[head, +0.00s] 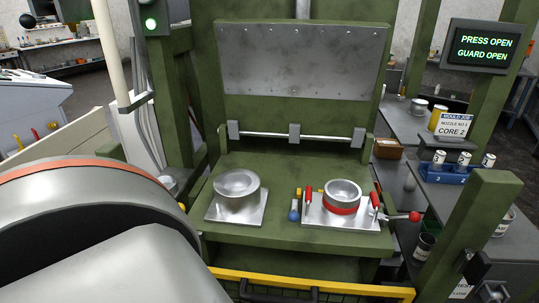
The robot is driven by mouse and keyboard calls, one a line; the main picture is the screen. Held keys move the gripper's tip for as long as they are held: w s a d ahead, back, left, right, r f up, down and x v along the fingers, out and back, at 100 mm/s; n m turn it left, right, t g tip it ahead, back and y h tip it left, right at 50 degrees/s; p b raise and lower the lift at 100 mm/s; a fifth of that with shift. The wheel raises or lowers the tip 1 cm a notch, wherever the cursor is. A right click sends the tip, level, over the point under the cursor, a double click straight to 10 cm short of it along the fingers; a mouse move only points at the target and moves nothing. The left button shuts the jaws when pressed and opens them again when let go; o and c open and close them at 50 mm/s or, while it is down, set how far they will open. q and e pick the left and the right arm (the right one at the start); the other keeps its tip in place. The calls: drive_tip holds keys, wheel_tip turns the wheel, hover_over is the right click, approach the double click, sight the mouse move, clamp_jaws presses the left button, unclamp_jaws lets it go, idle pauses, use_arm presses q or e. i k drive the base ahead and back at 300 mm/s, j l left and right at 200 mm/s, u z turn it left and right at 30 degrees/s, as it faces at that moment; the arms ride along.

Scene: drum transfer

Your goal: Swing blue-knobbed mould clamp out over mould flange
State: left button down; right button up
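The blue knob (294,215) of the mould clamp is at the left side of the right-hand mould's square metal flange (335,222). A red upright grip (308,194) and a small yellow part stand close behind the knob. The clamp arm is too small to make out, and I cannot tell its exact angle. The round mould (342,187) with a red band sits on the flange. A second clamp with a red knob (414,217) is at the flange's right side, its knob sticking out to the right. Neither of my grippers can be made out.
A round metal piece on a square plate (220,210) sits left on the green press bed (280,233). A yellow guard rail (310,285) crosses the front. A green post (468,235) stands at right. The display (485,46) reads PRESS OPEN, GUARD OPEN. My arm fills the lower left.

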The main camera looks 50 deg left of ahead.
sight(294, 217)
drive_tip(key=k+j+u, duration=0.15)
drive_tip(key=u, duration=0.25)
drive_tip(key=k+j+u, duration=0.15)
drive_tip(key=u, duration=0.3)
drive_tip(key=j+u, duration=0.4)
drive_tip(key=k+l, duration=0.05)
